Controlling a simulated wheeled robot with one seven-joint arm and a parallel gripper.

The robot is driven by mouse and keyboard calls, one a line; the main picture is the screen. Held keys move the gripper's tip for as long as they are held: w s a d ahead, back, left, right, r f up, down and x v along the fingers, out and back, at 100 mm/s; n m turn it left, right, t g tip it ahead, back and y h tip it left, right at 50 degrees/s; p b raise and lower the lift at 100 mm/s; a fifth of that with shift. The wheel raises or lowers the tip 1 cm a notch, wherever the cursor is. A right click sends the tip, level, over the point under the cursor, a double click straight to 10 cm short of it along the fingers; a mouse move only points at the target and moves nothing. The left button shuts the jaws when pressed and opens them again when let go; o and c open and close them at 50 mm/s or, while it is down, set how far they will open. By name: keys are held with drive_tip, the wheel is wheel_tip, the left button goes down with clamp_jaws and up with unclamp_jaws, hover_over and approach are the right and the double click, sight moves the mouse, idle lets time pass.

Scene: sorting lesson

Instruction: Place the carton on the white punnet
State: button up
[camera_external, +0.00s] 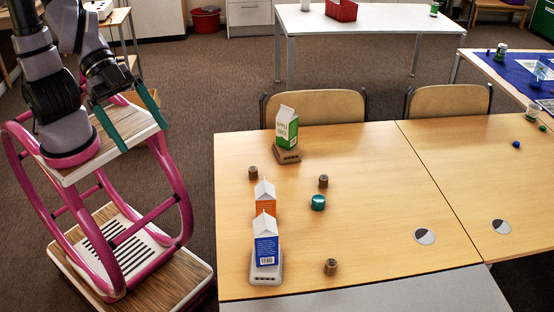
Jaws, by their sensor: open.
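Three gable-top cartons stand upright on the near wooden table. A green and white carton (287,133) stands on a brownish flat base (290,158) at the back. An orange and white carton (265,192) stands farther forward, its lower part hidden by the blue and white carton (266,245) in front. The blue carton stands on a pale grey-white flat base (267,281). No other white punnet is clear, and I cannot tell whether this base is one. My gripper (142,138), with green fingers, is open and empty, left of the table and well away from the cartons.
Small brown jars (323,181) and a teal round container (318,202) stand around the cartons. The table's right part is mostly clear, with two round discs (425,236). Chairs (318,106) stand behind. A white table (375,29) holds a red bin (341,10).

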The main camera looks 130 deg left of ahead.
drive_tip(key=s+a+r+m+g+y, duration=0.1)
drive_tip(key=s+a+r, duration=0.1)
drive_tip(key=s, duration=0.8)
drive_tip(key=s+a+r+m+g+y, duration=0.1)
drive_tip(key=s+a+r+m, duration=0.1)
drive_tip(key=s, duration=0.9)
drive_tip(key=shift+a+r+y, duration=0.3)
drive_tip(key=shift+a+r, duration=0.25)
drive_tip(key=shift+r, duration=0.2)
